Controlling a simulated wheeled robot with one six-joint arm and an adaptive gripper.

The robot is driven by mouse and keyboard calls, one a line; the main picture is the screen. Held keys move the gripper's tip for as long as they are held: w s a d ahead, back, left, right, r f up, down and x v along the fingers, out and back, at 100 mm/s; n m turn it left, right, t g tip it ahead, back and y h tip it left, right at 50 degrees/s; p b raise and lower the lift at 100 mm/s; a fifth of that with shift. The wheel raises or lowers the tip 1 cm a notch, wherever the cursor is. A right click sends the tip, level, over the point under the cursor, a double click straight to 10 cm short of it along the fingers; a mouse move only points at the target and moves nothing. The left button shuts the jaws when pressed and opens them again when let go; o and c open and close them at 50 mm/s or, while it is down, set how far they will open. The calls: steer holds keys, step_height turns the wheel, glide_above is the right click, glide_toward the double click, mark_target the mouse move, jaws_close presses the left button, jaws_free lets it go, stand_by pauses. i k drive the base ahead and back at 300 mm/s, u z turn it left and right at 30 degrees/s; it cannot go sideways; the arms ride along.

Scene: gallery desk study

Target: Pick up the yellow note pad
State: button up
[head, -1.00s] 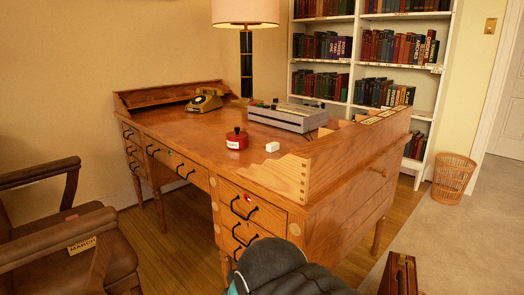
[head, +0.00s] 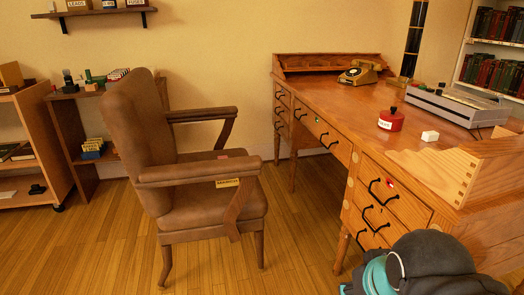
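A small yellow item with dark lettering (head: 227,183) lies on the brown chair's seat, just below the near armrest, which may hide part of it. It may be the yellow note pad, but it is too small to tell. A dark grey and teal part of my arm shows at the bottom right, in front of the desk drawers. My gripper's fingers are not in view.
The brown armchair (head: 200,210) stands left of the wooden desk (head: 330,98). The desk holds a telephone (head: 360,73), a red pot (head: 391,119), a white block (head: 430,136) and a grey machine (head: 450,105). Shelves (head: 30,140) stand at left. Wooden floor is open in front.

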mark_target(221, 183)
steer(key=u, duration=0.05)
steer(key=k, duration=0.5)
steer(key=u, duration=0.65)
steer(key=i, duration=1.3)
steer(key=z, duration=0.2)
